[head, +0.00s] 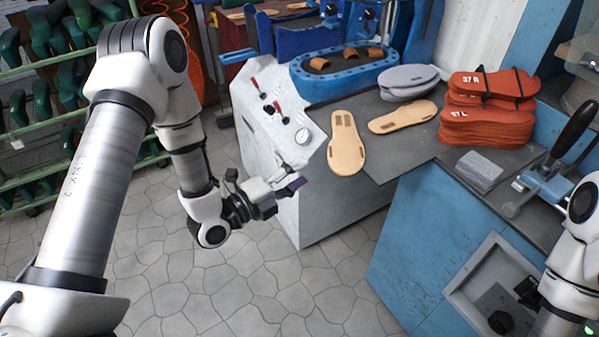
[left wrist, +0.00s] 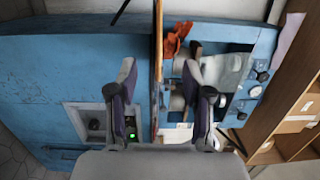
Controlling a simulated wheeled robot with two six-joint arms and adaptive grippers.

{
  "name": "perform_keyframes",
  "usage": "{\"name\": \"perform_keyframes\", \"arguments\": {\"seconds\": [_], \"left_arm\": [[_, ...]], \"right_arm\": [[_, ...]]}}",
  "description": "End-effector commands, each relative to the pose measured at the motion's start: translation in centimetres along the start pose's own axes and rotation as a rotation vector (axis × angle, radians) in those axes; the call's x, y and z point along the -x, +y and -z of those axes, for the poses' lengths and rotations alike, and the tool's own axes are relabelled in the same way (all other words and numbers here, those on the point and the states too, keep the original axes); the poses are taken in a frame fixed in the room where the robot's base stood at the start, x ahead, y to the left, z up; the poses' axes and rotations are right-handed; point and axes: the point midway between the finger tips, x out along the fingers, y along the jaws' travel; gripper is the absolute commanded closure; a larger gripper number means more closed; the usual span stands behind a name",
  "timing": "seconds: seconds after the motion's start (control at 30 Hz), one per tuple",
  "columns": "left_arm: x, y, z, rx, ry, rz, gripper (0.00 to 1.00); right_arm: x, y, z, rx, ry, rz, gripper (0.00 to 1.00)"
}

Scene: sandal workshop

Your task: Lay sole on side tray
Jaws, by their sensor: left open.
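Two tan soles lie on a dark grey worktop (head: 392,150). The nearer sole (head: 346,145) points toward me, and its near end reaches the worktop's left edge. The other sole (head: 402,117) lies to its right, slanted. I cannot tell which surface is the side tray. My left gripper (head: 290,185) is open and empty, left of and below the nearer sole, clear of it. In the left wrist view its two fingers (left wrist: 163,82) stand apart with nothing between them, facing blue cabinets. My right gripper is not in view; only part of that arm shows at the lower right.
Red-orange soles (head: 487,127) and grey soles (head: 408,80) are stacked on the worktop. A grey block (head: 479,171) and a black-handled lever tool (head: 572,130) stand at right. A white control panel (head: 270,112) with red levers borders the left. Green racks stand far left.

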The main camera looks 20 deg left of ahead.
Motion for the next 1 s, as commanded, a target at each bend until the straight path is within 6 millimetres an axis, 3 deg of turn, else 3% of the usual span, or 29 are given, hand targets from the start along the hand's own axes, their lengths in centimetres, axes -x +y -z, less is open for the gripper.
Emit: {"name": "perform_keyframes", "arguments": {"seconds": [0.1,0.17,0.2,0.57,0.67,1.0], "left_arm": [[0.0,0.0,0.0,0.000,0.000,0.000,0.46],[0.0,0.0,0.0,0.000,0.000,0.000,0.25],[0.0,0.0,0.0,0.000,0.000,0.000,0.21],[0.4,0.1,-0.1,0.002,-0.002,-0.002,0.21],[1.6,0.1,-0.1,0.005,-0.005,-0.004,0.21],[8.4,0.0,-0.2,0.007,-0.009,-0.001,0.21]], "right_arm": [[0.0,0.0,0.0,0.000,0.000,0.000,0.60],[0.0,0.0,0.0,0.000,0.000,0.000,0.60],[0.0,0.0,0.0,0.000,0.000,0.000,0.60],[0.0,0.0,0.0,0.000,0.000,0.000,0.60],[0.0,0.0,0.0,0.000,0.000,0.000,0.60],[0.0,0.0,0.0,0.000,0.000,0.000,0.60]]}}
